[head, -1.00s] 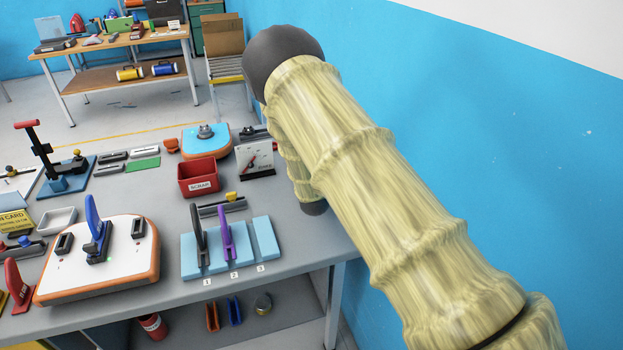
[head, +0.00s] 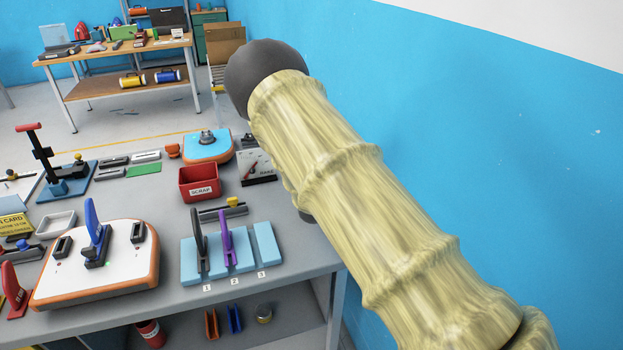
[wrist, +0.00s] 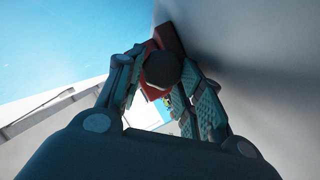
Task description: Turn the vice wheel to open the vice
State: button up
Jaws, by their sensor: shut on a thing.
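In the wrist view, the two fingers of my gripper (wrist: 165,85) are closed around a dark round knob (wrist: 161,68). A red part (wrist: 168,38) shows behind and beside the knob; I take these to be part of the vice and its wheel, but the close view does not show the whole. In the head view, my sleeved arm reaches over the right side of the bench and hides the gripper. No vice can be made out there.
The grey bench (head: 300,235) holds a red scrap bin (head: 198,183), a blue slotted rack (head: 265,243), a white board with orange edge (head: 75,275) and a blue-topped board (head: 205,150). A blue wall (head: 450,100) stands close on the right.

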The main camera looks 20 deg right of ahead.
jog(key=o, duration=1)
jog(key=shift+s+d+f, duration=0.25)
jog(key=shift+d+f, duration=0.1)
jog(key=shift+d, duration=0.05)
jog(key=shift+f, duration=0.15)
jog(key=shift+a+f, duration=0.1)
jog(key=shift+a, duration=0.05)
jog(key=shift+s, duration=0.1)
jog(key=shift+s+a, duration=0.15)
jog(key=shift+s, duration=0.3)
jog(key=shift+w+r+v, duration=0.1)
jog(key=shift+r+v, duration=0.15)
jog(key=shift+v, duration=0.85)
jog(key=shift+w+r+v, duration=0.1)
jog(key=shift+r+v, duration=0.1)
jog(key=shift+v, duration=0.95)
jog(key=shift+w+r+v, duration=0.1)
jog(key=shift+r+v, duration=0.15)
jog(key=shift+v, duration=0.85)
jog(key=shift+s+a, duration=0.1)
jog(key=shift+a, duration=0.05)
